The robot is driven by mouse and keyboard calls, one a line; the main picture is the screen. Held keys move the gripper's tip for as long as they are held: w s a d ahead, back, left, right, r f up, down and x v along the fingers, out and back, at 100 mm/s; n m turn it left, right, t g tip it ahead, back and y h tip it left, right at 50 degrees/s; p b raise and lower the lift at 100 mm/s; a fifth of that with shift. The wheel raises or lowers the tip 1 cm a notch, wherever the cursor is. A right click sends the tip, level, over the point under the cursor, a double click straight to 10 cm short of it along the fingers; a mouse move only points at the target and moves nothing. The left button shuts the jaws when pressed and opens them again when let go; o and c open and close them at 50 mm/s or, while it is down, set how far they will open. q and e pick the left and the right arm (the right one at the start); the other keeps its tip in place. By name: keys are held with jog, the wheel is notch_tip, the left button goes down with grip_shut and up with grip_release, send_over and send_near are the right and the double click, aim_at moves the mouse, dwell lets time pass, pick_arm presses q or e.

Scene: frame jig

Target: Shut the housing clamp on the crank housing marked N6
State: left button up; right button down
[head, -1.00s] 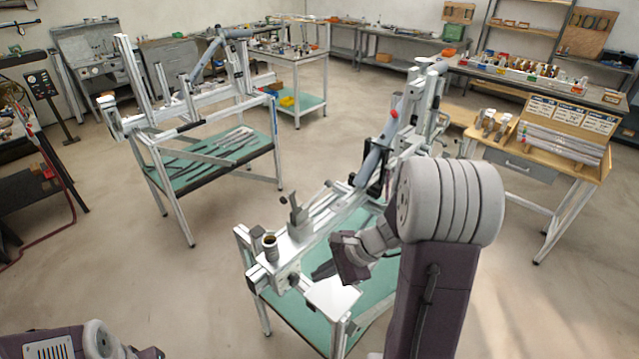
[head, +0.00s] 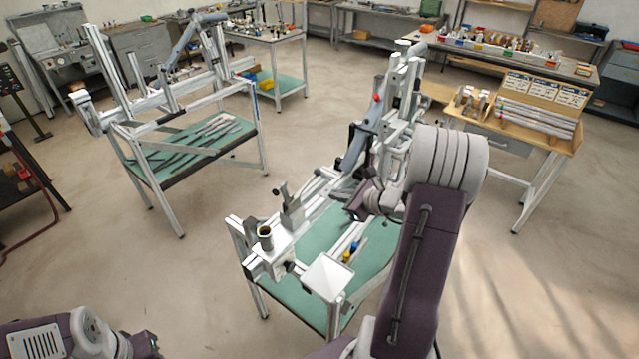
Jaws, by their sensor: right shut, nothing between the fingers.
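The near frame jig (head: 312,190) holds a grey frame tube (head: 357,148) that slopes down toward the jig's beam. Dark parts sit around the tube's lower end. I cannot make out the crank housing, its clamp or an N6 mark there; they are too small or hidden behind my right arm. My right gripper (head: 352,208) is shut and empty, beside the jig's beam and just below the tube's lower end. The dark end of my left arm (head: 146,345) shows at the bottom left, far from the jig; its fingers cannot be made out.
A second jig (head: 160,100) with another frame stands at the left. The near jig's green shelf (head: 290,300) carries small yellow and blue items. A white plate (head: 328,277) sits at its front corner. A wooden-topped bench (head: 545,150) stands at the right. Floor between the jigs is clear.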

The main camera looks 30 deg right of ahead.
aim_at(309, 182)
jog(key=w+a+p, duration=0.2)
jog(key=w+p, duration=0.2)
jog(key=w, duration=0.1)
jog(key=shift+w+a+r+p, duration=0.35)
jog(key=shift+r, duration=0.05)
jog(key=shift+w+d+f, duration=0.1)
jog(key=shift+w, duration=0.05)
